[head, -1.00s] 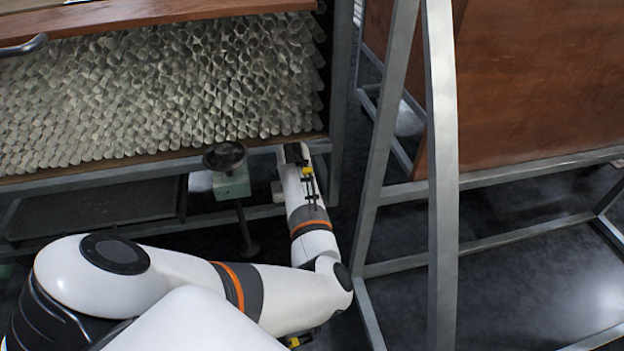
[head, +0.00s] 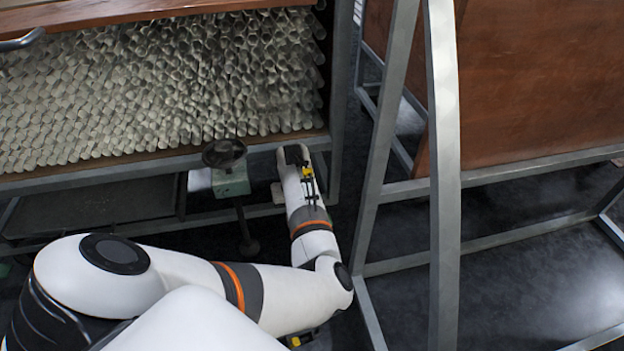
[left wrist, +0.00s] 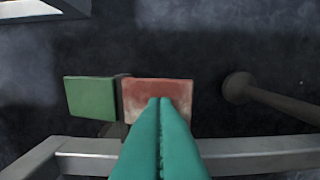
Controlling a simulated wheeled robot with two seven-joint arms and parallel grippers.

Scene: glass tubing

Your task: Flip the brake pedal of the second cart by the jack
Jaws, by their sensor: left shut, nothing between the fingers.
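The brake pedal shows in the left wrist view as two flat plates, a green plate (left wrist: 90,97) at the left and a worn red plate (left wrist: 157,90) beside it. My left gripper (left wrist: 159,101) is shut and empty, its teal fingertips overlapping the near part of the red plate. I cannot tell whether they touch it. In the head view my left arm reaches down beside the cart (head: 245,152), and its fingers are hidden. The jack (head: 231,181), with a dark round top and pale green body, stands just left of my wrist. Its round foot (left wrist: 238,88) shows right of the pedal.
The cart holds many stacked glass tubes (head: 160,85). A grey metal frame bar (left wrist: 235,155) crosses below the pedal in the left wrist view. Another grey-framed cart with a brown wooden panel (head: 540,80) stands at the right. Dark floor (head: 530,285) shows beneath it.

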